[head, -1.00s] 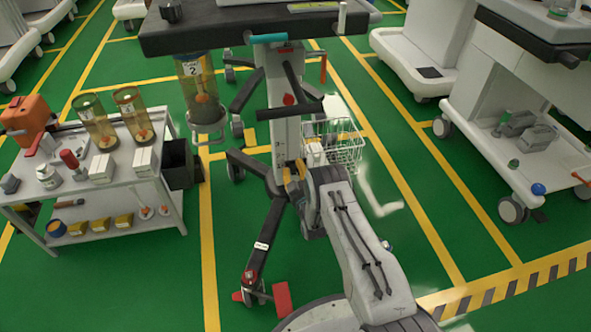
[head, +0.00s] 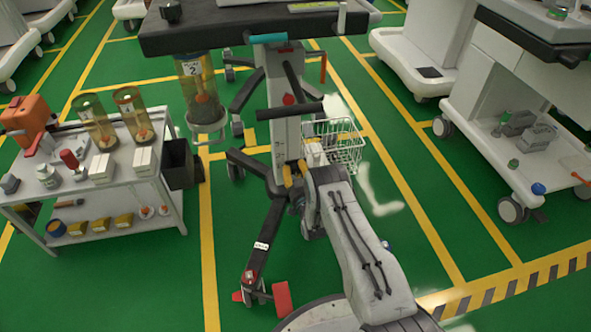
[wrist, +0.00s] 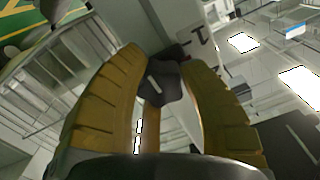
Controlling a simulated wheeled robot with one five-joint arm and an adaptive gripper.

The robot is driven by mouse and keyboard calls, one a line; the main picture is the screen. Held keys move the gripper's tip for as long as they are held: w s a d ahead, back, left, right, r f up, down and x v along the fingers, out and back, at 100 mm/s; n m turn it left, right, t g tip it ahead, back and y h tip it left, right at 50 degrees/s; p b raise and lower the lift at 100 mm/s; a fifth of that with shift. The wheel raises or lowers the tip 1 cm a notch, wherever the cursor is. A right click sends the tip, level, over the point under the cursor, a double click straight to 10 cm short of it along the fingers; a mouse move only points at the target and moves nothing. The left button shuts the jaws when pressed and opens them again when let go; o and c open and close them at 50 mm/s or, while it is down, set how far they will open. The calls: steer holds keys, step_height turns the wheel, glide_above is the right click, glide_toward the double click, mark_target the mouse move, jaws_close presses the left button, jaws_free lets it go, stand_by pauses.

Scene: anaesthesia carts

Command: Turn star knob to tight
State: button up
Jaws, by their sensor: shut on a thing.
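The star knob (wrist: 164,82) is dark grey with lobes and a short white mark on its face. It sits between the two yellow fingers of my gripper (wrist: 168,88) in the wrist view. The fingers are shut on it, one on each side. In the head view my gripper (head: 295,173) is at the lower part of the cart's white column (head: 286,130). The knob itself cannot be made out there, behind the gripper and arm.
A wire basket (head: 345,150) hangs just right of the column. A black handle bar (head: 290,111) and a red knob (head: 288,99) are above my gripper. Dark cart legs (head: 255,172) spread below. A side table (head: 110,180) with bottles and boxes stands at the left.

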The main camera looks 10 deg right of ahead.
steer(key=o, duration=0.9)
steer(key=shift+s, duration=5.95)
